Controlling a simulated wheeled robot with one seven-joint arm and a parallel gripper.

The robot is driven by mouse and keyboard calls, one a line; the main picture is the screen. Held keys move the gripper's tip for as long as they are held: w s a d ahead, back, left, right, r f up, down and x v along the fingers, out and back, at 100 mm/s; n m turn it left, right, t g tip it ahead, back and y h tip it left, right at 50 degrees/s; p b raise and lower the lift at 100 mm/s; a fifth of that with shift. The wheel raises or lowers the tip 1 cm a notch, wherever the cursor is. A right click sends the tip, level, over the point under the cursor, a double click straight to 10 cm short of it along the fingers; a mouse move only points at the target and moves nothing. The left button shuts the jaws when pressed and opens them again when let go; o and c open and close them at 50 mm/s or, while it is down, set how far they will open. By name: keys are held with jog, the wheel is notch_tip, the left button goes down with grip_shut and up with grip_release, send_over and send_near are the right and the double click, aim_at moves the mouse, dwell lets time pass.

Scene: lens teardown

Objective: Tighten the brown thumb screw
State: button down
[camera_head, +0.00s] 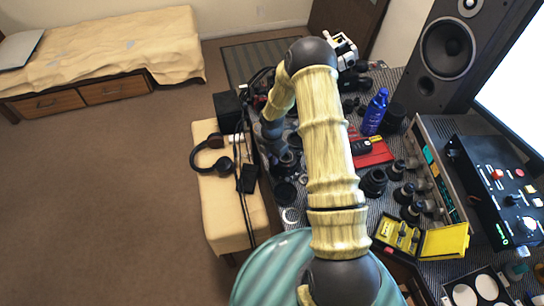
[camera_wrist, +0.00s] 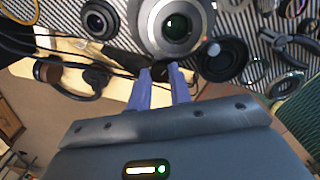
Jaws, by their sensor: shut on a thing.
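My gripper (camera_wrist: 160,74) shows in the wrist view with its two purple fingers reaching up to the lower edge of a large silver-and-black lens (camera_wrist: 171,29). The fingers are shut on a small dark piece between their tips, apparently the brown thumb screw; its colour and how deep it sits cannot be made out. The tips are close against the lens's lower side. In the head view my arm covers much of the bench, and the fingertips and the screw cannot be made out there.
Black lens parts (camera_wrist: 222,59) lie close to the right of the lens, and a black ring (camera_wrist: 100,19) lies to its left. The striped bench is crowded. In the head view a red case (camera_head: 372,152), a blue bottle (camera_head: 375,112) and a yellow case (camera_head: 445,240) stand right of my arm; headphones (camera_head: 222,164) lie left.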

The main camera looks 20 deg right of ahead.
jog(key=m+b, duration=0.2)
jog(key=m, duration=0.4)
jog(key=shift+f+m, duration=0.1)
jog(key=shift+m, duration=0.3)
jog(key=m+b, duration=0.2)
jog(key=m, duration=0.4)
jog(key=shift+m, duration=0.3)
jog(key=c, duration=1.3)
grip_release()
jog(key=shift+o, duration=0.2)
notch_tip(320, 180, up, 18)
jog(key=b, duration=0.2)
jog(key=shift+f, duration=0.2)
